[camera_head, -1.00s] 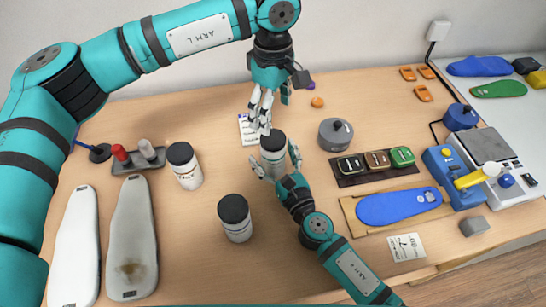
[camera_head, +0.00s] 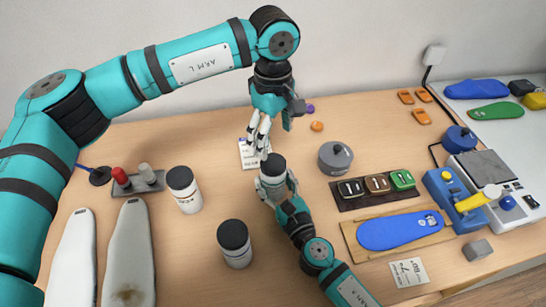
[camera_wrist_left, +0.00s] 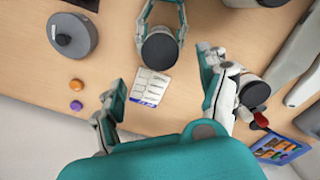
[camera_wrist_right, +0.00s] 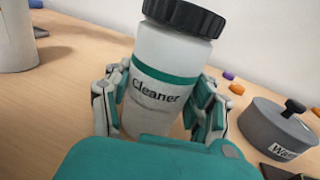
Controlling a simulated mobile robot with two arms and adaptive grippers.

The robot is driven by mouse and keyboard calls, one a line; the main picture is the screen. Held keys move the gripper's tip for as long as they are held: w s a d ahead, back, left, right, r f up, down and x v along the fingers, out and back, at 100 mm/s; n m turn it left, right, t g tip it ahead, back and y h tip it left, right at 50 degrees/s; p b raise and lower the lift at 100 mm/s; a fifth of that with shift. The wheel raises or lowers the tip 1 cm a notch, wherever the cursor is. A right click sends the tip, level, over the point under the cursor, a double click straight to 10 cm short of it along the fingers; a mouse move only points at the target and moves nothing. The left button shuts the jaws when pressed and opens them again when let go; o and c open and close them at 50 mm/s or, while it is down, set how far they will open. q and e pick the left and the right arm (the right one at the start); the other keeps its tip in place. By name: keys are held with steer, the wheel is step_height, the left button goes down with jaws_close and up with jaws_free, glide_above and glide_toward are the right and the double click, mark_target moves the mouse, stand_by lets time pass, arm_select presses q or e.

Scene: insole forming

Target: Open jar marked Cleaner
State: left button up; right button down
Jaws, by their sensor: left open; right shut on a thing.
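The jar marked Cleaner (camera_wrist_right: 165,85) is white with a green band and a ribbed black lid (camera_wrist_right: 187,14). In the head view its lid (camera_head: 272,164) is on top, near the middle of the table. My right gripper (camera_head: 272,186) is shut around the jar's body, a finger on each side, with the lid clear above. The jar's base is hidden. My left gripper (camera_head: 259,143) is open and empty, pointing down just behind and above the lid. In the left wrist view the lid (camera_wrist_left: 159,50) lies beyond its spread fingers.
Two other black-lidded white jars (camera_head: 184,195) (camera_head: 235,250) stand to the left. A grey round pot (camera_head: 335,158) stands to the right. A blue insole (camera_head: 400,230) lies on a board at right.

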mark_target(273, 162)
arm_select(q)
steer(key=m, duration=0.3)
steer(key=shift+m, duration=0.4)
steer(key=m, duration=0.4)
steer(key=shift+m, duration=0.3)
steer(key=m, duration=0.8)
steer(key=shift+f, duration=4)
